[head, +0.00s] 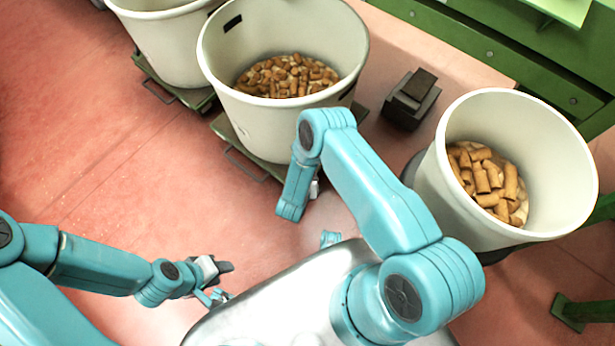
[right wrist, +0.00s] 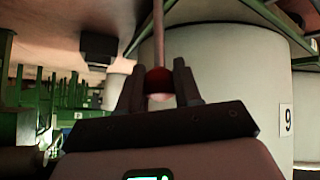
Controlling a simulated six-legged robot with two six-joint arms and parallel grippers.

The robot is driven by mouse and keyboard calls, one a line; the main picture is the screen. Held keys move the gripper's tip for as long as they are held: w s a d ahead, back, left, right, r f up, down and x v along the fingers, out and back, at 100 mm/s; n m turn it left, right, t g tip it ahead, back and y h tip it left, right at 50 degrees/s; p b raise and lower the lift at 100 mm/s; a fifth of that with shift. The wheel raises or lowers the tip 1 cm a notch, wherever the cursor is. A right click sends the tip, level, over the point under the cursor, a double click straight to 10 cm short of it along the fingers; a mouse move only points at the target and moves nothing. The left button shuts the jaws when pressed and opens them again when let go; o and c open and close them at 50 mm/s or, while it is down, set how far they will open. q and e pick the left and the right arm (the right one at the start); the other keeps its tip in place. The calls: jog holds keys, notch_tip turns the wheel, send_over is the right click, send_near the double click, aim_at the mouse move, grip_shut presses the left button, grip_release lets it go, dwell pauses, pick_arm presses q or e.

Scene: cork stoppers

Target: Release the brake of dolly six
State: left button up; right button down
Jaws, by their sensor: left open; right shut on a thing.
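In the right wrist view my right gripper (right wrist: 159,88) is shut on a dark red knob (right wrist: 158,77) at the end of a thin rod (right wrist: 158,25). A large pale tub (right wrist: 230,75) stands close behind it. The tub's white number plate (right wrist: 287,120) reads like a 9 in this view, which looks upside down, so it fits a six. In the head view my right forearm reaches beside the middle tub (head: 222,98) on its green dolly (head: 236,162); the right fingers and the knob are hidden. My left gripper (head: 224,281) is open and empty above the floor.
Another tub (head: 165,50) stands at upper left on a dolly, and a third (head: 432,165) stands at right; cork stoppers fill the middle and right ones. A dark pedal-like block (head: 411,100) sits between them. Green cabinets (head: 480,50) line the back. The left floor is clear.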

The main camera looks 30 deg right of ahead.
jog(key=shift+a+f, duration=0.1)
jog(key=shift+f, duration=0.05)
jog(key=c, duration=1)
grip_release()
jog(key=shift+o, duration=1)
jog(key=shift+f, duration=0.15)
jog(key=shift+r, duration=0.2)
jog(key=shift+s+a+r, duration=0.1)
jog(key=shift+s+r, duration=0.05)
jog(key=shift+r, duration=0.05)
jog(key=p+v, duration=0.5)
jog(key=v, duration=1)
jog(key=shift+s+a+r, duration=0.15)
jog(key=shift+s+r, duration=0.05)
jog(key=shift+r, duration=0.05)
